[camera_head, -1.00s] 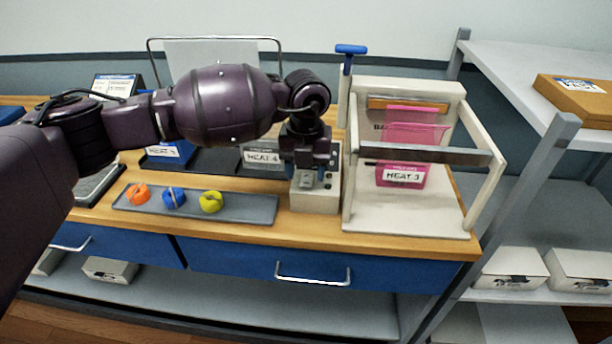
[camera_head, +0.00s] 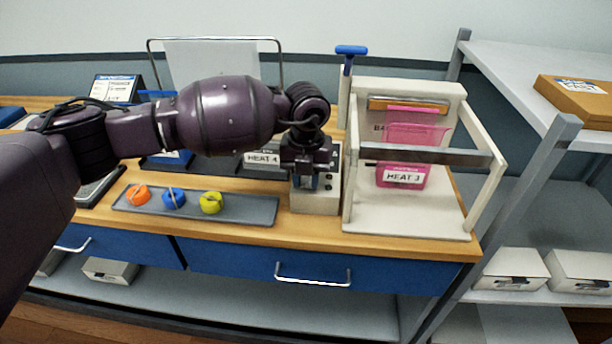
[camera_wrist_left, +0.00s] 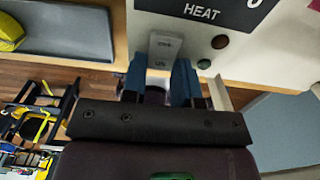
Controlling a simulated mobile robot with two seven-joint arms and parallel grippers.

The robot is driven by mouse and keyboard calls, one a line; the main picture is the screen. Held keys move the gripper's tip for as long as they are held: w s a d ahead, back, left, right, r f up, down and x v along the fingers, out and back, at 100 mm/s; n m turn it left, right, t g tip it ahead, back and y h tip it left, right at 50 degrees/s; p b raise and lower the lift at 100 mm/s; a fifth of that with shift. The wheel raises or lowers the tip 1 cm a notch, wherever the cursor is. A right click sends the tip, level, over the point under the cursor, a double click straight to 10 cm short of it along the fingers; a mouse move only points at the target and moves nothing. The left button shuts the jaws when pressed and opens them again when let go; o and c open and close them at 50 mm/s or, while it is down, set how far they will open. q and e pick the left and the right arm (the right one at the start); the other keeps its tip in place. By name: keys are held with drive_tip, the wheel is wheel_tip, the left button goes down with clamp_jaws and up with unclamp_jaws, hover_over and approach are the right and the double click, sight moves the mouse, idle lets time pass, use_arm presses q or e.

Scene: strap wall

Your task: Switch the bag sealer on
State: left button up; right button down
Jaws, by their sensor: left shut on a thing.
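The bag sealer (camera_head: 455,205) is a cream frame on the bench with a metal bar across it. A pink bag (camera_head: 408,150) labelled HEAT 3 hangs in it. Its cream control box (camera_head: 316,203) is at its left. My left gripper (camera_head: 308,180) points down at this box and covers much of it. In the left wrist view, a pale rocker switch (camera_wrist_left: 164,47), marked OFF and ON, is between the blue fingertips of my left gripper (camera_wrist_left: 158,75). The fingers are shut on the switch. My right gripper is not in view.
A dark red button (camera_wrist_left: 220,41) and a dark green lamp (camera_wrist_left: 204,64) sit beside the switch. A grey tray (camera_head: 245,208) holds orange, blue and yellow rings. A blue-handled lever (camera_head: 351,50) stands behind the sealer. Grey shelves (camera_head: 520,75) are at the right.

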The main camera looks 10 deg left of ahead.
sight(305, 194)
use_arm(q)
drive_tip(key=shift+s+r+t+p, duration=0.1)
drive_tip(key=shift+r+t+p, duration=0.05)
drive_tip(key=shift+t+p, duration=0.35)
drive_tip(key=shift+f, duration=0.2)
drive_tip(key=o, duration=0.9)
drive_tip(key=shift+r, duration=0.2)
drive_tip(key=r, duration=0.3)
drive_tip(key=s+r, duration=0.1)
drive_tip(key=r, duration=0.6)
drive_tip(key=shift+s+r+p, duration=0.15)
drive_tip(key=shift+s+p, duration=0.05)
drive_tip(key=shift+p, duration=0.15)
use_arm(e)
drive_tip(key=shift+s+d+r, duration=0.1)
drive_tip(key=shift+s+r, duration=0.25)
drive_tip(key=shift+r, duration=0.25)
